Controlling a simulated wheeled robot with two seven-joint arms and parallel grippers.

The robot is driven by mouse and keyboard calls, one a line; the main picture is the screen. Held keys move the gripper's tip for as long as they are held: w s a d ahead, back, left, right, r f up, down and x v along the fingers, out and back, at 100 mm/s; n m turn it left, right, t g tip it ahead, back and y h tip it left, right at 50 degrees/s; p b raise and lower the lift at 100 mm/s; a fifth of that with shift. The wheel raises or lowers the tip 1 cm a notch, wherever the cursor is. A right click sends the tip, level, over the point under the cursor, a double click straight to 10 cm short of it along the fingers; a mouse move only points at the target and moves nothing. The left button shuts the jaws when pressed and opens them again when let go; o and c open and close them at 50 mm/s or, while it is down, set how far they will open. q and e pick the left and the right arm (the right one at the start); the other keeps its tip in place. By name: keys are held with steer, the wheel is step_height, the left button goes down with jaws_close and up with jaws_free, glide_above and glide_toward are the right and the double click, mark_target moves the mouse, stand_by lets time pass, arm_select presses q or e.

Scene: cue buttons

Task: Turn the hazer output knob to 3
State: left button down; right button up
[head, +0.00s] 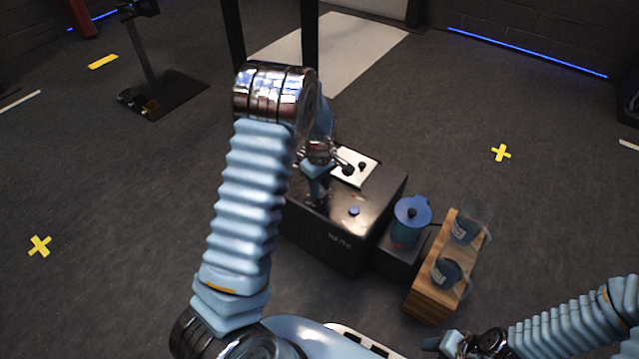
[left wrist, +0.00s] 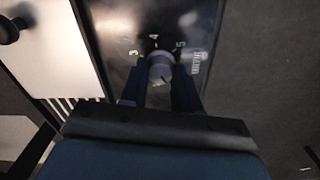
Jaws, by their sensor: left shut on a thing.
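The hazer (head: 335,240) is a black box on the floor in the middle of the head view. Its output knob (left wrist: 160,68) is a small round grey knob in the left wrist view, with the printed numbers 3, 4 and 5 beyond it. My left gripper (head: 316,190) is down at the hazer's top. In the left wrist view its two dark fingers (left wrist: 160,85) are shut on the knob, one on each side. I cannot clearly tell which number the knob points to. In the head view the gripper hides the knob. My right gripper (head: 445,342) is low at the right, away from the hazer.
A pale panel with dark knobs (head: 357,167) and a blue cap (head: 354,211) are on the hazer's top. A blue lidded jug (head: 411,222) stands to its right.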

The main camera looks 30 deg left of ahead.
arm_select(q)
steer(key=m, duration=0.3)
steer(key=shift+m, duration=0.3)
steer(key=m, duration=0.3)
steer(key=shift+m+p, duration=0.3)
steer(key=m, duration=0.3)
steer(key=shift+m, duration=0.4)
steer(key=m, duration=0.8)
steer(key=m+p, duration=0.1)
steer(key=m, duration=0.2)
steer(key=shift+s+m, duration=0.1)
steer(key=shift+m, duration=0.2)
steer(key=m, duration=0.3)
steer(key=shift+m+p, duration=0.3)
steer(key=shift+p, duration=0.05)
steer(key=shift+m+p, duration=0.4)
steer(key=shift+m, duration=1.5)
